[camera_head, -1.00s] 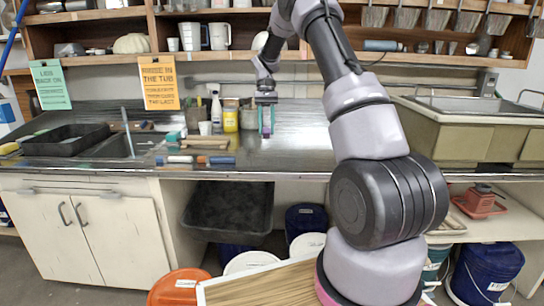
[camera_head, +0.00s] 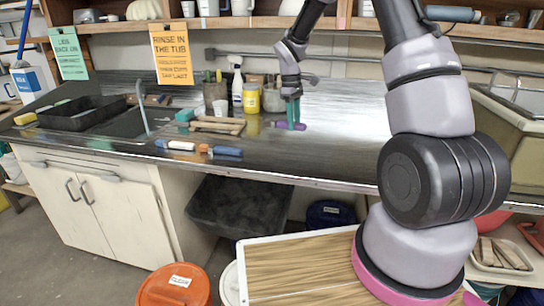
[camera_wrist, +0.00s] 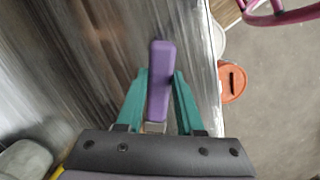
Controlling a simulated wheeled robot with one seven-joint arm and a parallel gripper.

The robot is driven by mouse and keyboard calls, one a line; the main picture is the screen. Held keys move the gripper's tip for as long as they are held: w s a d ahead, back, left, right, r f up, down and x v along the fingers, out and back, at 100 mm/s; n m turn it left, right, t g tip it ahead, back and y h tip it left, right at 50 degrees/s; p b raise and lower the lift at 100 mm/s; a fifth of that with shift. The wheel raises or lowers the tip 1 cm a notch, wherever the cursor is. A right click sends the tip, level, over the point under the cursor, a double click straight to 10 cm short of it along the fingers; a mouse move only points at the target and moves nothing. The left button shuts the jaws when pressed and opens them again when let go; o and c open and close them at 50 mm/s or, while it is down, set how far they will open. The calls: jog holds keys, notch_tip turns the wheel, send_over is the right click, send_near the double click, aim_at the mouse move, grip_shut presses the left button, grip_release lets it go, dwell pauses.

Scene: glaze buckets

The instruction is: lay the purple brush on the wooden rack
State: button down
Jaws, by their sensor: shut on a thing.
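The purple brush (camera_head: 299,126) is between the teal fingers of my gripper (camera_head: 293,120), low over or on the metal counter. I cannot tell whether it touches the counter. In the wrist view my gripper (camera_wrist: 160,85) is shut on the brush, and its purple handle (camera_wrist: 161,75) points up the picture. A pale metal part shows at its lower end, with the rest hidden by the gripper body. The light wooden rack (camera_head: 216,126) sits on the counter left of my gripper, in front of the jars.
A blue-and-white brush (camera_head: 175,145) and a blue-and-orange brush (camera_head: 222,150) lie near the counter's front edge. A yellow jar (camera_head: 251,98), a white spray bottle (camera_head: 237,88) and a grey cup (camera_head: 220,108) stand behind the rack. The counter right of my gripper is clear.

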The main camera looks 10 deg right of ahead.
aim_at(283, 160)
jog(key=a+n, duration=0.1)
jog(key=a+f+n, duration=0.1)
jog(key=n, duration=0.1)
jog(key=a+n+t+y, duration=0.1)
jog(key=a, duration=0.1)
jog(key=shift+s+f+n, duration=0.3)
jog(key=shift+s+f, duration=0.05)
jog(key=shift+f, duration=4.8)
jog(key=shift+f, duration=0.2)
jog(key=c, duration=0.5)
grip_release()
jog(key=shift+c, duration=0.2)
